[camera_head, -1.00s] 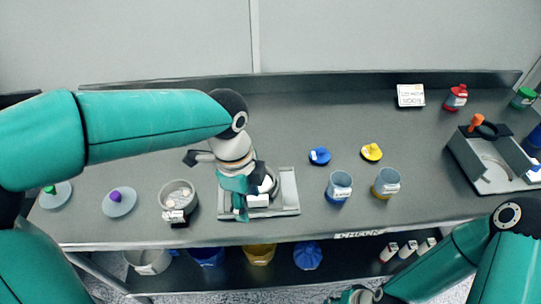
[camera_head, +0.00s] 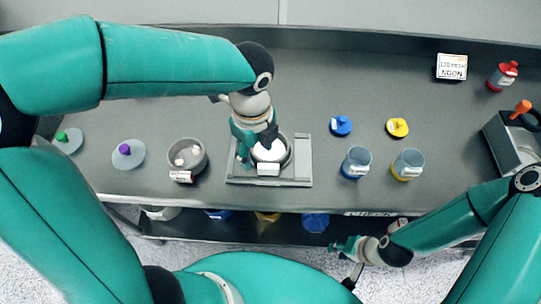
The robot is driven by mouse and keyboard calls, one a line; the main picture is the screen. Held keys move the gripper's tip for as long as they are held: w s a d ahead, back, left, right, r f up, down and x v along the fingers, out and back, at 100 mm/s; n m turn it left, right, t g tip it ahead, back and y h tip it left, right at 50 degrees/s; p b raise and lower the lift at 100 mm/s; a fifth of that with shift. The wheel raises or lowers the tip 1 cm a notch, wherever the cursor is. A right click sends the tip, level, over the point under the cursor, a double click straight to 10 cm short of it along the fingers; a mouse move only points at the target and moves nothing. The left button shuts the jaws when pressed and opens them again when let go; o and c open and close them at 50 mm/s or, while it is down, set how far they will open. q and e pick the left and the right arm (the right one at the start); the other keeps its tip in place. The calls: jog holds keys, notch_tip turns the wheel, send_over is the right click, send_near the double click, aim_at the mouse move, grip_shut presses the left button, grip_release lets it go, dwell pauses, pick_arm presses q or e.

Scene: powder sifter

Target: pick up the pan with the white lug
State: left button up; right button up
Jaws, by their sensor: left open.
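A round grey pan (camera_head: 286,152) with a white lug (camera_head: 268,169) on its near side sits on a flat metal tray-like stand (camera_head: 299,170) near the bench's front edge. Something white shows inside it. My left gripper (camera_head: 256,148) is open over its left and far side, with fingers around the rim area, partly hiding it. Contact cannot be made out. My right gripper (camera_head: 340,248) hangs low in front of the bench, away from the pan; its finger gap is unclear.
A grey pot (camera_head: 199,160) with white pieces stands left of the stand. Two cups, blue-based (camera_head: 356,162) and yellow-based (camera_head: 408,164), stand to its right. Blue (camera_head: 341,125) and yellow (camera_head: 397,127) knobbed lids lie behind them. The middle back of the bench is clear.

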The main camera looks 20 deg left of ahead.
aim_at(268, 163)
pick_arm(q)
jog(key=shift+w+d+f+p, duration=0.1)
jog(key=shift+f+p, duration=0.05)
jog(key=shift+f, duration=1.4)
jog(key=shift+w+f+p, duration=0.1)
jog(key=shift+f+p, duration=0.05)
jog(key=shift+f, duration=1.35)
